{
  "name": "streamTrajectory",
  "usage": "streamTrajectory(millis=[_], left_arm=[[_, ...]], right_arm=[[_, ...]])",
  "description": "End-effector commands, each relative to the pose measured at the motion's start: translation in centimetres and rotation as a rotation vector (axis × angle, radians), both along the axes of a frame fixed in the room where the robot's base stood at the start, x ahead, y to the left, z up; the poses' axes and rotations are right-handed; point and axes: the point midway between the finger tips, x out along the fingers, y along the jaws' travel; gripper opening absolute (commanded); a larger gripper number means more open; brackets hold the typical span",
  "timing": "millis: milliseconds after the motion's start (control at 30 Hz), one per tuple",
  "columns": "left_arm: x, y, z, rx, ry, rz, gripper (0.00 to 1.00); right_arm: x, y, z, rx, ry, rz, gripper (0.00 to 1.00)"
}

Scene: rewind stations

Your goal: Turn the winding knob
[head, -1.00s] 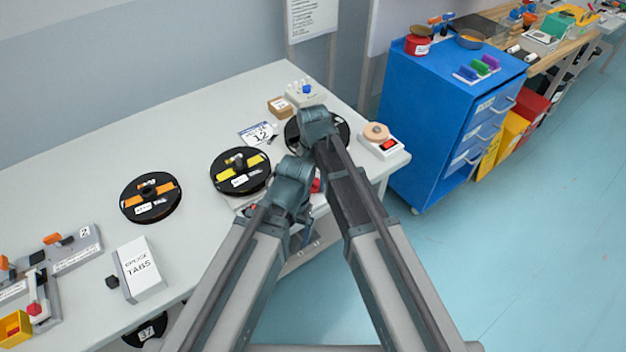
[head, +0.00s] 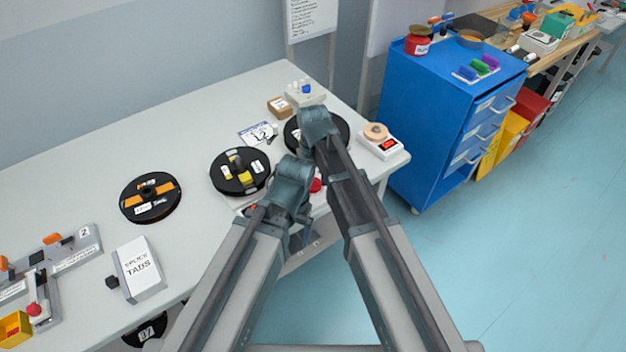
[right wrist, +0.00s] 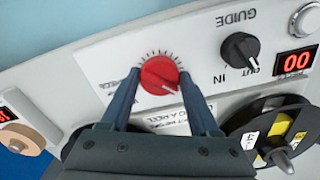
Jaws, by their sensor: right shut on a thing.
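The red winding knob (right wrist: 159,75) sits on a white panel with a ring of tick marks, seen in the right wrist view. A white pointer mark shows on its face. My right gripper (right wrist: 160,82) has one finger on each side of the knob and is shut on it. In the head view a bit of red (head: 316,185) shows between my arms at the table's front edge; my arms hide most of the panel and the right gripper's fingers. My left gripper is hidden behind its own arm. A black reel with yellow (head: 240,170) lies to the left.
A black guide knob (right wrist: 240,50) marked IN and OUT and a red display (right wrist: 296,63) sit beside the red knob. An orange-banded reel (head: 150,198), a white tabs box (head: 138,270) and a small scale (head: 381,143) stand on the table (head: 100,165). A blue cabinet (head: 430,120) stands right.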

Motion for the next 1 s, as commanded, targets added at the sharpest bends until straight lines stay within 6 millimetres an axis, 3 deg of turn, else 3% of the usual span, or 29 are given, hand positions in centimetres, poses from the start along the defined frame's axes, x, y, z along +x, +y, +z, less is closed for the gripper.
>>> streamTrajectory(millis=[400,1000], left_arm=[[0.0,0.0,0.0,0.0,0.0,0.0,0.89],[0.0,0.0,0.0,0.0,0.0,0.0,0.89]], right_arm=[[0.01,-0.04,0.0,0.0,0.0,0.223,0.06],[0.01,-0.05,0.0,0.0,0.0,0.273,0.06]])
